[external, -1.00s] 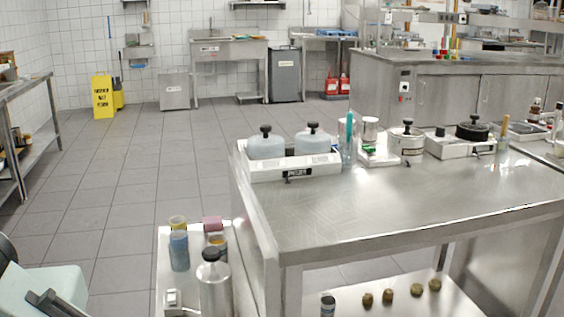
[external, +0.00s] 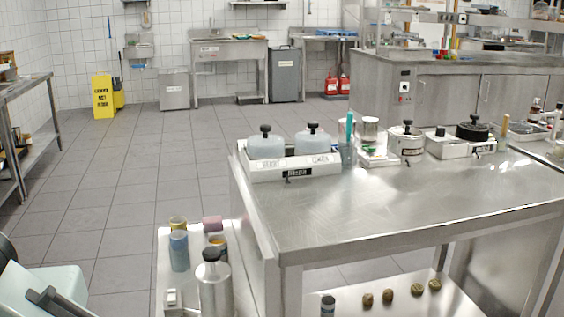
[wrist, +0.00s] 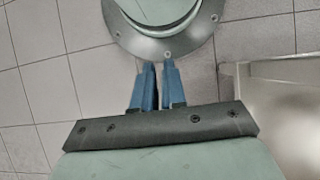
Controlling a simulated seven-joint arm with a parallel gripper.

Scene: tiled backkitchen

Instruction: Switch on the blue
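No single thing is plainly the task's "blue". A white appliance (external: 291,173) with two round pale blue-grey vessels with black knobs, one on the left (external: 266,146) and one on the right (external: 313,140), stands at the left end of the steel table. A blue cylinder (external: 179,251) stands on the low white surface at the front. In the wrist view my gripper (wrist: 160,65) has its two blue fingers together, with nothing seen between them. It is away from the table's items; its fingertips do not show in the external view.
The steel table (external: 400,215) has more equipment along its back, including a pot (external: 407,146) and a black-lidded device (external: 473,133). A silver bottle (external: 214,288) stands on the low front surface. The table's middle is clear.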

